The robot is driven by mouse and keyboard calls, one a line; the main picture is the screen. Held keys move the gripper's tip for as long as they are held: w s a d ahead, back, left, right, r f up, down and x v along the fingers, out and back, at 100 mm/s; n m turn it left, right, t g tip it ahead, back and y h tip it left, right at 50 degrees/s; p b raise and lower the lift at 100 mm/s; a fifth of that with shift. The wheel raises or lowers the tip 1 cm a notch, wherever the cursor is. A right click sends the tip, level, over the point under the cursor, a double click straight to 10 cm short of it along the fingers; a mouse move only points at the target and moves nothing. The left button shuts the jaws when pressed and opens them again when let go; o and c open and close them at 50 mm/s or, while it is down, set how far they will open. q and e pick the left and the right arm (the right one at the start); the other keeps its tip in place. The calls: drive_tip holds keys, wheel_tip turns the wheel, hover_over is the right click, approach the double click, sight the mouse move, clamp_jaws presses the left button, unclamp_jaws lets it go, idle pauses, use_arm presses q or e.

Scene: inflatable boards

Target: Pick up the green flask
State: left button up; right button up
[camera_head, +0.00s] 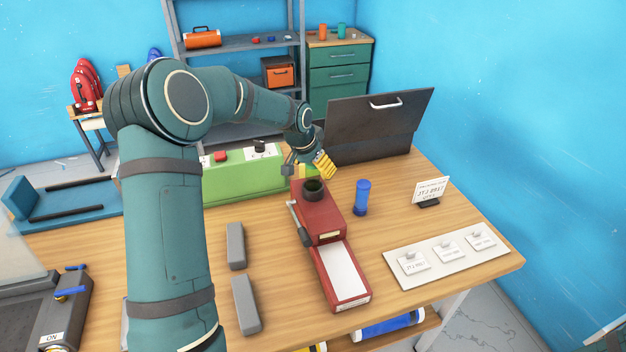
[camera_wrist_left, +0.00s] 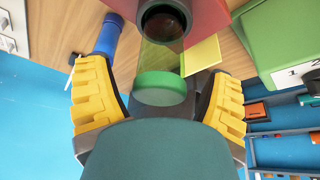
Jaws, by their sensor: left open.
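The green flask shows in the left wrist view, with a round green cap (camera_wrist_left: 160,86) and a clear greenish body (camera_wrist_left: 160,56). It lies between the two yellow-padded fingers of my left gripper (camera_wrist_left: 157,80), with room visible on both sides. My left gripper (camera_head: 308,168) is also in the head view, open, above the back of the red device (camera_head: 323,221). The gripper hides most of the flask in the head view. My right gripper is in neither view.
A blue flask (camera_head: 362,197) stands right of the red device, close to the gripper. A green box (camera_head: 240,180) stands on the left and a dark open case (camera_head: 370,128) behind. A white label board (camera_head: 446,256) and two grey blocks (camera_head: 235,246) lie in front.

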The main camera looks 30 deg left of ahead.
use_arm(q)
drive_tip(key=shift+w+f, duration=0.1)
drive_tip(key=shift+f, duration=0.1)
drive_tip(key=c, duration=1.4)
drive_tip(key=shift+o, duration=0.2)
